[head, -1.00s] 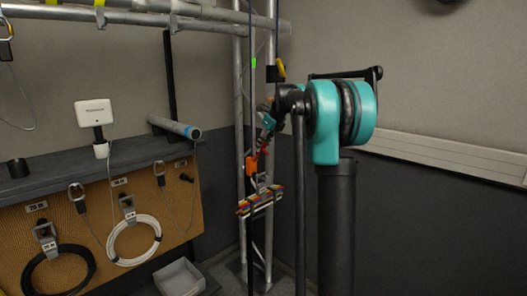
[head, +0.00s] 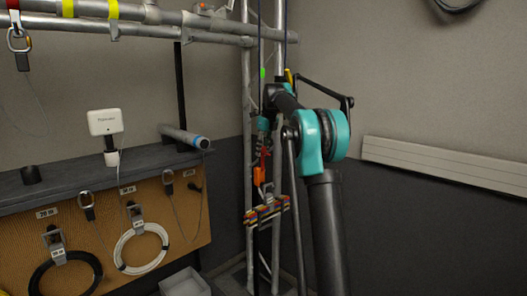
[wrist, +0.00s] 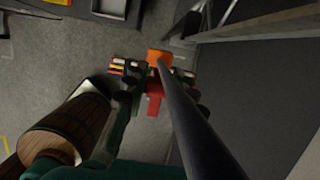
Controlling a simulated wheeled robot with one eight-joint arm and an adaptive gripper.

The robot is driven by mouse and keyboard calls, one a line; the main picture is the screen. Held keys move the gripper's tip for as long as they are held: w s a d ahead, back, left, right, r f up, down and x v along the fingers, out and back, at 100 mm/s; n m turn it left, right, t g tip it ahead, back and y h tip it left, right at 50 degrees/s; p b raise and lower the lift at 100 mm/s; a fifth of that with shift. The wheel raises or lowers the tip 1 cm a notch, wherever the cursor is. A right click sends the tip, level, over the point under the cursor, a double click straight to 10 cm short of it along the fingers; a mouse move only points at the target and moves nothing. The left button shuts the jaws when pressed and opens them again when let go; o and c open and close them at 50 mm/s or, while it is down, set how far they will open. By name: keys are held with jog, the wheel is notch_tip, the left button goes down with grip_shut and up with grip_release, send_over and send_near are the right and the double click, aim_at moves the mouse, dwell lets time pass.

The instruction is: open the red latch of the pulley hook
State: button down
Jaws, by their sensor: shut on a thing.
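The orange pulley hook (head: 259,174) hangs by the truss upright in the head view, with a small red latch (head: 268,153) at its upper right. In the wrist view the orange body (wrist: 159,57) lies just beyond the red latch (wrist: 154,92). My gripper (wrist: 155,98) reaches down to it, its dark fingers on either side of the red latch, shut on it. A dark line or pole (wrist: 205,120) crosses close to the wrist camera and hides part of the right finger. In the head view my fingers are too small to make out.
A bundle of coloured cables (head: 266,210) sits below the hook. Truss uprights (head: 248,120) stand close around it. A bench (head: 75,190) with a pegboard (head: 180,232) and coiled cables is at the left. The wall (head: 420,90) at right has free space before it.

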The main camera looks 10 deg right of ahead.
jog(key=shift+a, duration=0.1)
jog(key=c, duration=1.2)
grip_release()
jog(key=v, duration=1.2)
jog(key=s+d+f+n+t+h, duration=0.1)
jog(key=s+d+f+n, duration=0.1)
jog(key=s+f+n, duration=2.6)
jog(key=s+f, duration=1.5)
jog(key=s, duration=0.2)
jog(key=shift+s+n+t+h, duration=0.4)
